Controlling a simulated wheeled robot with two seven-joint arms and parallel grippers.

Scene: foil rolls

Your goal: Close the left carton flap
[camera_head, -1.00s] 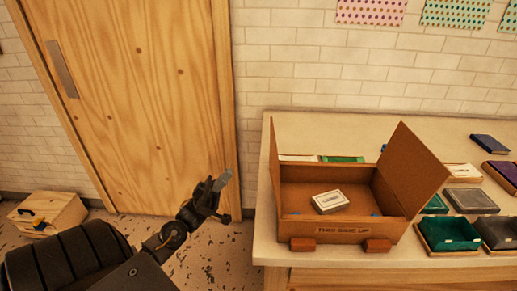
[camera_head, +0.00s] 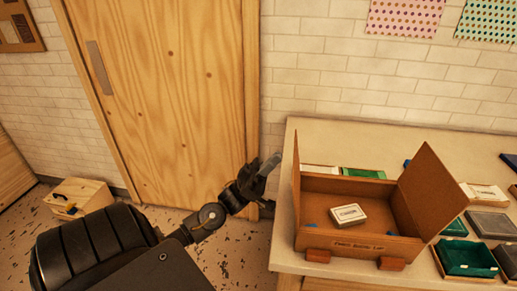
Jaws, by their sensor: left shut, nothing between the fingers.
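The brown carton (camera_head: 348,244) stands on the table with its top open. Its left flap (camera_head: 296,190) stands upright, seen nearly edge-on. Its right flap (camera_head: 432,190) stands up and leans outward to the right. A small pale box (camera_head: 348,215) lies inside on the carton floor. My left gripper (camera_head: 268,168) is shut and empty, just left of the left flap near the table's left edge. A gap shows between the fingertips and the flap. My right gripper is out of view.
The table (camera_head: 335,138) has its left edge close to my left gripper. Two reddish-brown blocks (camera_head: 391,264) sit at the carton's front. Green (camera_head: 467,258) and grey trays and boxes crowd the right side. A wooden box (camera_head: 80,197) stands on the floor at left.

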